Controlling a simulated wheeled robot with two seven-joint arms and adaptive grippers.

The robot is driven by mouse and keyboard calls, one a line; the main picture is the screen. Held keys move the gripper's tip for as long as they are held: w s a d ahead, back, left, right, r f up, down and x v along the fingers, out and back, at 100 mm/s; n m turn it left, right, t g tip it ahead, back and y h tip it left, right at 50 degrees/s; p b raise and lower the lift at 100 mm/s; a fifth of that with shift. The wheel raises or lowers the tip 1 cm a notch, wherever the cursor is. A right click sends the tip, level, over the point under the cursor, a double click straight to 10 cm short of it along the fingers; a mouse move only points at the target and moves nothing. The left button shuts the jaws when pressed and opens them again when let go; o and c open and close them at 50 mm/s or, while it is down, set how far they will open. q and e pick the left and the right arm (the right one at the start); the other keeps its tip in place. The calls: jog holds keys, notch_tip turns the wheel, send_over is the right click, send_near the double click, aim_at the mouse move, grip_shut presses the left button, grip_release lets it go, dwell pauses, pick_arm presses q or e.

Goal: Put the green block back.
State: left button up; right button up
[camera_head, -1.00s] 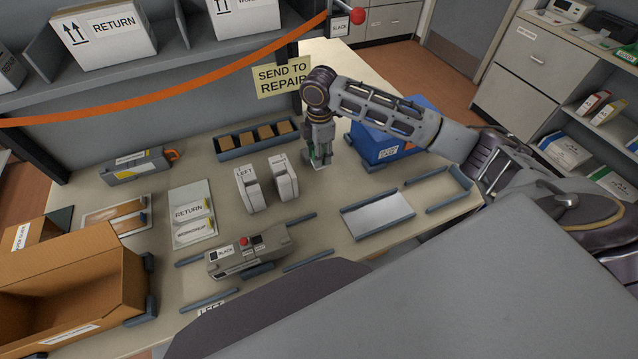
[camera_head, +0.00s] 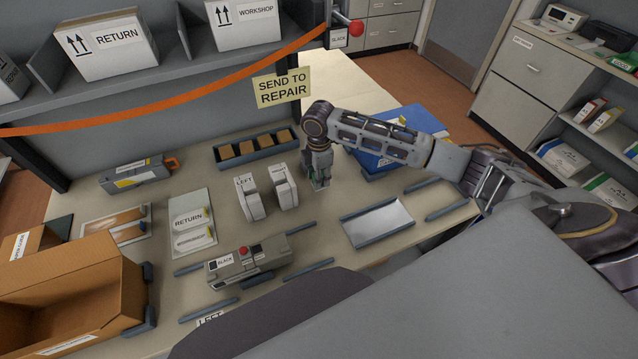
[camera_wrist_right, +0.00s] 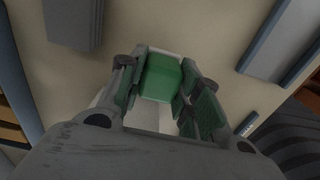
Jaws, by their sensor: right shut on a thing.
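My right gripper (camera_head: 320,182) is shut on the green block, low over the table to the right of the two white blocks. The right wrist view shows the green block (camera_wrist_right: 161,77) between the fingers (camera_wrist_right: 160,98). Something pale shows around and below the block there; I cannot tell whether the block touches it. In the head view the fingers mostly hide the block. My left gripper is not in view.
White blocks labelled LEFT (camera_head: 249,198) and another label (camera_head: 284,188) stand close by. A blue box (camera_head: 378,160) sits behind my right forearm. A dark tray (camera_head: 257,149) holds several brown pieces. A grey-white plate (camera_head: 377,222) lies to the right. A cardboard box (camera_head: 70,300) stands at left.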

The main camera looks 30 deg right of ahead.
jog(key=shift+f, duration=1.85)
jog(key=o, duration=0.9)
jog(key=shift+f, duration=0.1)
jog(key=shift+r+b, duration=0.3)
jog(key=shift+r, duration=5.85)
jog(key=shift+f, duration=0.1)
